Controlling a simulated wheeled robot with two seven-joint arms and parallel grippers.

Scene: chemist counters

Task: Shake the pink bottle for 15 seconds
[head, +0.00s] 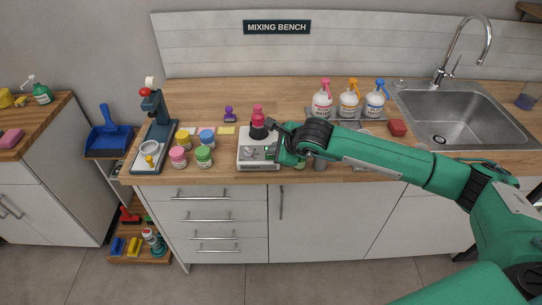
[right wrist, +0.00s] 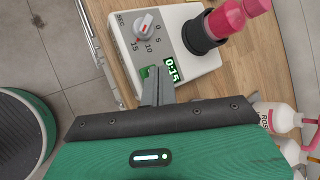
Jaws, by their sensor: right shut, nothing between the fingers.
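The pink bottle (head: 257,114) stands upright in the black cup (head: 259,132) of a white shaker machine (head: 258,164) on the bench. In the right wrist view the pink bottle (right wrist: 238,18) sits in the black holder (right wrist: 204,33). The machine's grey dial (right wrist: 147,22) has marks 0, 5, 10 and 15, and its display (right wrist: 172,69) reads 0:15. My right gripper (head: 276,152) is shut and empty, at the machine's front right. Its fingertips (right wrist: 157,72) are at a green button (right wrist: 146,72), partly hiding it; I cannot tell whether they touch. My left gripper is not in view.
Several small coloured jars (head: 204,156) and a stand (head: 154,125) are left of the machine. Three spray bottles (head: 349,102) stand behind my right forearm. A sink (head: 460,120) is at the right. A purple stamp (head: 230,115) stands behind.

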